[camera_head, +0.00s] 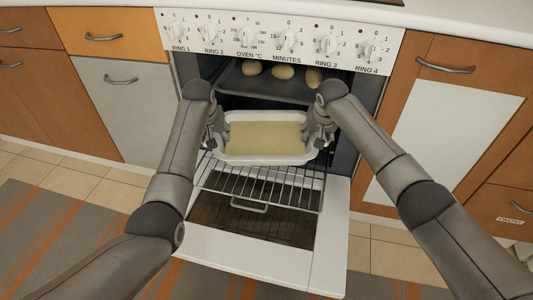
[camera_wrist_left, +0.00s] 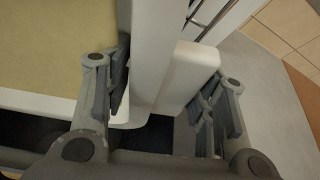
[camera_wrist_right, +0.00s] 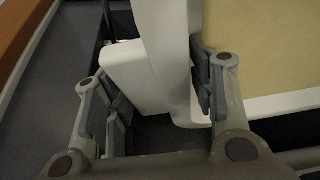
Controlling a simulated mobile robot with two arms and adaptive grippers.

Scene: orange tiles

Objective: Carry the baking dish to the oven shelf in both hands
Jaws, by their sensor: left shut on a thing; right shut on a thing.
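The white baking dish (camera_head: 266,159) with a flat pale-yellow filling is at the mouth of the open oven, between my two grippers. The pulled-out wire oven shelf (camera_head: 262,187) lies below and in front of it; I cannot tell whether the dish touches it. My left gripper (camera_head: 214,137) is shut on the dish's left end; the left wrist view shows its fingers either side of the white handle (camera_wrist_left: 183,80). My right gripper (camera_head: 323,137) is shut on the right end; the right wrist view shows the other handle (camera_wrist_right: 135,75) between its fingers.
The oven door (camera_head: 265,240) hangs open, lowered toward the floor. A dark upper tray (camera_head: 268,87) inside the oven holds several roundish brown items (camera_head: 283,72). The knob panel (camera_head: 280,38) is above. Orange and white cabinets flank the oven. A striped rug (camera_head: 60,235) lies on the tiles.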

